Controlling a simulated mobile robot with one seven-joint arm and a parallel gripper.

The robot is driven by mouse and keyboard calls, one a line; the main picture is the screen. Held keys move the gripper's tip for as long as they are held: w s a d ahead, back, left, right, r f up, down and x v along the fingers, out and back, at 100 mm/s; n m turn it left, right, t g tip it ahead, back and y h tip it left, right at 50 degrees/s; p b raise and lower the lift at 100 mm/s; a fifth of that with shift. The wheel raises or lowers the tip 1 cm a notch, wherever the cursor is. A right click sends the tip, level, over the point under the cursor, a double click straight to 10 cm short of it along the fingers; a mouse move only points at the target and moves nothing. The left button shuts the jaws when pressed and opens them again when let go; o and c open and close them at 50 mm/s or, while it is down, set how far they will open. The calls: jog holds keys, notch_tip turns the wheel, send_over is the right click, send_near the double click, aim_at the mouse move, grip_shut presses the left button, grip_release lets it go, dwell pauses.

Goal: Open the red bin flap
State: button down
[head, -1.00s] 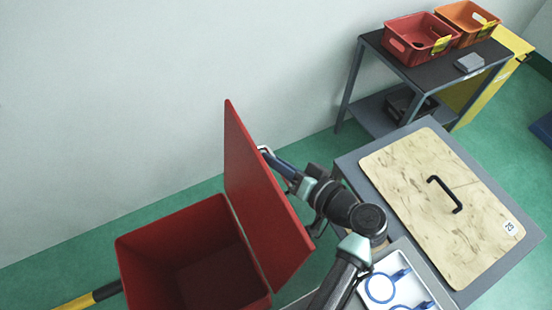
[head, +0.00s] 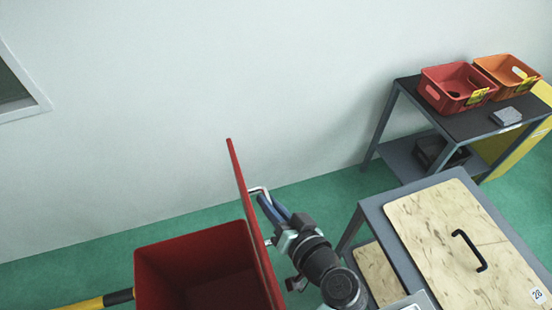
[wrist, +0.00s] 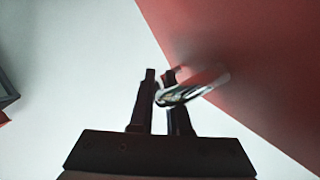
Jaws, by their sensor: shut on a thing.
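The red bin (head: 190,245) stands at the bottom centre of the head view, with its mouth uncovered and its dark inside showing. Its red flap (head: 247,215) stands raised along the bin's right side, seen almost edge-on. A pale metal handle (head: 259,189) sticks out from the flap's right face. My gripper (head: 264,199) is to the right of the flap and shut on this handle. In the wrist view, my gripper's dark fingers (wrist: 160,85) close around the blurred handle (wrist: 192,91), beside the flap's red face (wrist: 250,65).
A grey table with a wooden board (head: 455,235) and black handle stands right of my arm. Behind it, a dark-topped table (head: 455,112) carries a red crate (head: 455,90) and an orange crate (head: 508,76). A pale wall is behind the bin.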

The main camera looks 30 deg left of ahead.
jog(key=c, duration=1.2)
grip_release()
jog(key=shift+o, duration=0.2)
jog(key=shift+d, duration=0.1)
jog(key=b+v, duration=0.1)
jog(key=v, duration=1.1)
jog(key=shift+s+d, duration=0.25)
jog(key=shift+d, duration=0.05)
jog(key=shift+r, duration=0.1)
